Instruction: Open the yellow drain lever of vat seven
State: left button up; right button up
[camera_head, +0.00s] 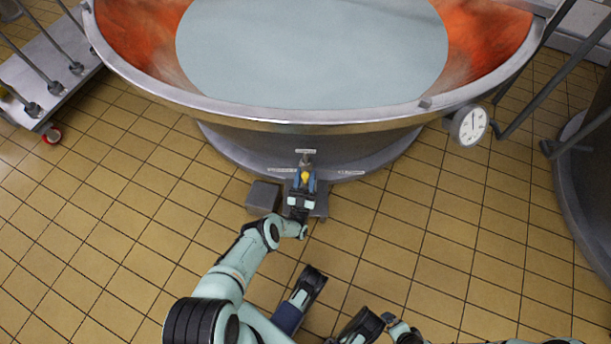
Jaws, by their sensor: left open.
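The copper vat (280,115) fills the top middle, holding pale grey-blue liquid. I cannot read a number on it. The yellow drain lever (304,176) is a small yellow patch low at the vat's front, below a short grey outlet. My left gripper (304,179) is at the lever, its blue-tipped fingers open on either side of the yellow part. I cannot tell whether they touch it. The gripper body hides part of the lever. Parts of my right arm (402,331) show at the bottom edge; its fingers cannot be made out.
A round white dial (469,126) hangs at the vat's right rim. A grey block (263,197) stands on the floor left of my gripper. A wheeled trolley (45,75) is at upper left, another vat (590,190) at the right edge. The tiled floor between is mostly clear.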

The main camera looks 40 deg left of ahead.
aim_at(305, 185)
pick_arm(q)
jog(key=v, duration=0.7)
jog(key=shift+s+f, duration=0.15)
jog(key=shift+f, duration=0.05)
jog(key=shift+d, duration=0.1)
